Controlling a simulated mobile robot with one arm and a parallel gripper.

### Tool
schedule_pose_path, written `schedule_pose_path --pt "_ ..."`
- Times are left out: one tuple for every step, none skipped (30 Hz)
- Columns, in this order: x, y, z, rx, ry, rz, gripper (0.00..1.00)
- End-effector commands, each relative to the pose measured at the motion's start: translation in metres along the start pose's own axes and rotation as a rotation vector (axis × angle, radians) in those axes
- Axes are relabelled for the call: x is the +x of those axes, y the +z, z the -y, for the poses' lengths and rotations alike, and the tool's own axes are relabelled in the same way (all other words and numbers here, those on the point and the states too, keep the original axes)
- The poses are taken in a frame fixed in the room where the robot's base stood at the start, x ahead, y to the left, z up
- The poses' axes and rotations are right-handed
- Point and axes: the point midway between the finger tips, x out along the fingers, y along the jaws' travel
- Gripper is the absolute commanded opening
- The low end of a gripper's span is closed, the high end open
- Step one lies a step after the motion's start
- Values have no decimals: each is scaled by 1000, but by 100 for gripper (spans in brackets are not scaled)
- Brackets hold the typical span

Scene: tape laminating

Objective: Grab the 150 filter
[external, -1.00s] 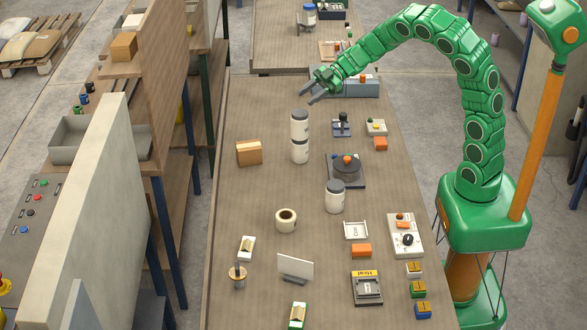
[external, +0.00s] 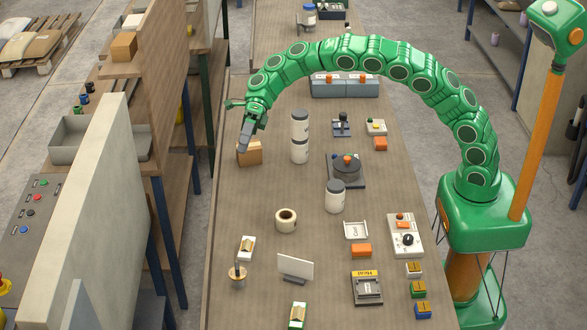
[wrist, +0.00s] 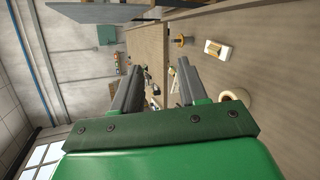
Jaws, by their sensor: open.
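No item in view carries a readable 150 mark, so I cannot tell which one is the 150 filter. My gripper (external: 243,147) is over the left side of the workbench, pointing down, in front of part of a small cardboard box (external: 251,159). I cannot tell whether it touches the box. In the wrist view my gripper (wrist: 158,66) has its two fingers apart, with nothing held between them. White lidded jars (external: 300,126) stand stacked to the right of the gripper. Another jar (external: 335,197) stands nearer the camera.
A tape roll (external: 286,220), a white card stand (external: 295,268) and a spool post (external: 237,277) stand on the near bench. A round dark device (external: 346,168) and several small coloured blocks (external: 414,269) are at right. A shelf wall (external: 170,85) borders the left.

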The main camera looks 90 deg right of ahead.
Motion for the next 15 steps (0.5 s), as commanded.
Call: schedule_pose_path --pt "20 1 -5 -87 11 -31 43" --pt "31 2 -9 -142 17 -46 43" --pt "44 3 -15 -219 26 -65 43" --pt "54 3 -19 -273 34 -80 43" --pt "64 3 -21 -325 42 -95 43" --pt "78 3 -26 -399 54 -112 43" --pt "88 3 -32 -456 63 -124 43" --pt "97 2 -35 -510 73 -135 43" --pt "111 0 -39 -581 87 -152 43" --pt "120 0 -43 -636 98 -162 43" --pt "130 -2 -47 -691 110 -171 43" --pt "143 -4 -52 -762 126 -184 43" --pt "152 -5 -56 -815 137 -192 43" --pt "161 -7 -60 -865 148 -199 43" --pt "171 -9 -64 -922 163 -206 43"
